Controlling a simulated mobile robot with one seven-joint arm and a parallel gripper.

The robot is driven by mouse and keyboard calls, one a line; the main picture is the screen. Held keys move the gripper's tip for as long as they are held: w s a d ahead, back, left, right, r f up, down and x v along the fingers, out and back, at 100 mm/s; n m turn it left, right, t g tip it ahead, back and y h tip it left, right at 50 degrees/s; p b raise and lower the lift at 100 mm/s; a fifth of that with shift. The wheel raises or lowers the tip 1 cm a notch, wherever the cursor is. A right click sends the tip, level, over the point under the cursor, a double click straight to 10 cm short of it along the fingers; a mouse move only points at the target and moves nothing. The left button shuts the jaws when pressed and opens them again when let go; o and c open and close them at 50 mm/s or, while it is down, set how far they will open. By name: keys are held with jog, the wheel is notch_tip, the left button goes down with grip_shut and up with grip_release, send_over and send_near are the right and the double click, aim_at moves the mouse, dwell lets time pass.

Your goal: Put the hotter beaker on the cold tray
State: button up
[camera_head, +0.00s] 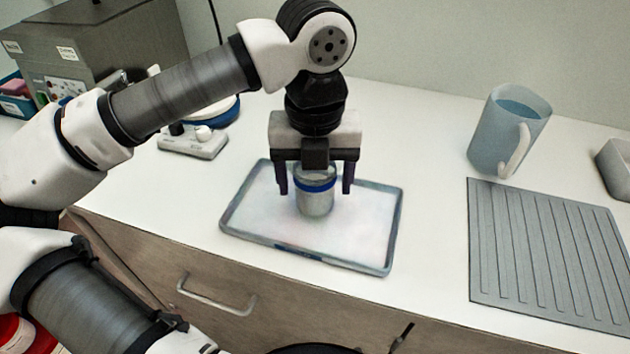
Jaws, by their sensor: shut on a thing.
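My gripper (315,187) points straight down over the tray, with one finger on each side of a small grey beaker (317,206) with a blue band. The gripper is shut on this beaker, whose upper part is partly hidden by the gripper. The beaker is upright over the middle of a pale, frosty-looking tray (385,245) with a blue-grey rim. Its base is on the tray or just above it; I cannot tell which. No second beaker of this kind is clearly seen, and no temperature reading can be made out.
A blue-grey jug (490,130) with a pale handle stands at the right, behind a grey ribbed mat (535,250). A small white device (195,143) and a large grey box (110,50) are at the left. A drawer handle (215,300) sticks out below the counter edge.

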jog(key=shift+f, duration=0.7)
jog(key=shift+f, duration=0.1)
jog(key=shift+f+b, duration=0.15)
jog(key=shift+b, duration=0.15)
jog(key=o, duration=1)
jog(key=shift+o, duration=0.2)
jog(key=shift+r, duration=0.25)
notch_tip(320, 180, up, 12)
